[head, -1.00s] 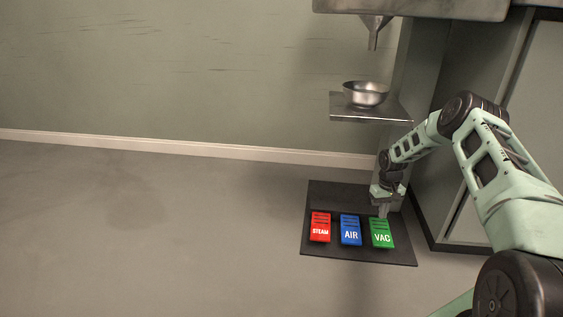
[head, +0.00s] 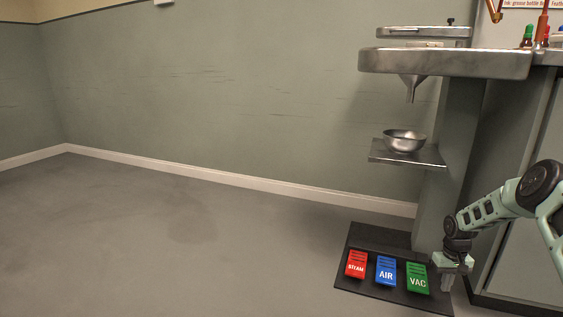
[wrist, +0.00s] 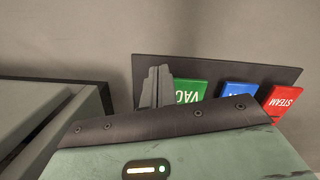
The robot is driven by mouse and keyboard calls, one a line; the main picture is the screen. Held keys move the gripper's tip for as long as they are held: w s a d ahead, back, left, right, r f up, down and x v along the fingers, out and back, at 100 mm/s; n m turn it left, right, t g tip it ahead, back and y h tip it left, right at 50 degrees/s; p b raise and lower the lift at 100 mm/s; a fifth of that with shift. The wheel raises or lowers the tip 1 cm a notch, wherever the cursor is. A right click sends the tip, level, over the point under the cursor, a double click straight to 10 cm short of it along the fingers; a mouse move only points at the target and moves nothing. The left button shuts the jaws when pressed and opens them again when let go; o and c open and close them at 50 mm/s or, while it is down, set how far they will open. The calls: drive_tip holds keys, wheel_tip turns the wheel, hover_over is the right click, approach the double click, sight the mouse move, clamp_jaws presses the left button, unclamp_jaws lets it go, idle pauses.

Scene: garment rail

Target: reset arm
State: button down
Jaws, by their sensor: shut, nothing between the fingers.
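My gripper (head: 447,283) points down at the right of the head view, beside the right edge of the green VAC pedal (head: 418,278). Its fingers are together and hold nothing. In the wrist view the shut fingers (wrist: 155,85) stand in front of the black pedal mat, just beside the VAC pedal (wrist: 188,90). I cannot tell whether the fingertips touch the mat.
The black mat (head: 375,238) also bears a red STEAM pedal (head: 356,265) and a blue AIR pedal (head: 386,271). A metal bowl (head: 404,141) sits on a small shelf (head: 380,155) under a funnel (head: 412,86). A grey cabinet (head: 520,230) stands close on the right. The floor at left is clear.

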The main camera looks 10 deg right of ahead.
drive_tip(key=a+r+n+p, duration=0.3)
drive_tip(key=a+r+p, duration=0.1)
drive_tip(key=a+r, duration=1.15)
drive_tip(key=a+r+n+p, duration=0.2)
drive_tip(key=a+r+p, duration=0.1)
drive_tip(key=a+r, duration=1.25)
drive_tip(key=s+a+r+n+p, duration=0.1)
drive_tip(key=s+a+r+p, duration=0.1)
drive_tip(key=s+a+r, duration=0.5)
drive_tip(key=s+a+r+n+t+p, duration=0.1)
drive_tip(key=s+a+r+n+p, duration=0.15)
drive_tip(key=s+a, duration=0.5)
drive_tip(key=s+a+r+n+p, duration=0.15)
drive_tip(key=s+a+r, duration=0.3)
drive_tip(key=s, duration=0.45)
drive_tip(key=s+r+p, duration=0.3)
drive_tip(key=s, duration=0.8)
wheel_tip(320, 180, up, 38)
drive_tip(key=p, duration=3.8)
drive_tip(key=shift+d+n, duration=0.15)
drive_tip(key=shift+n, duration=0.15)
drive_tip(key=shift+w, duration=0.1)
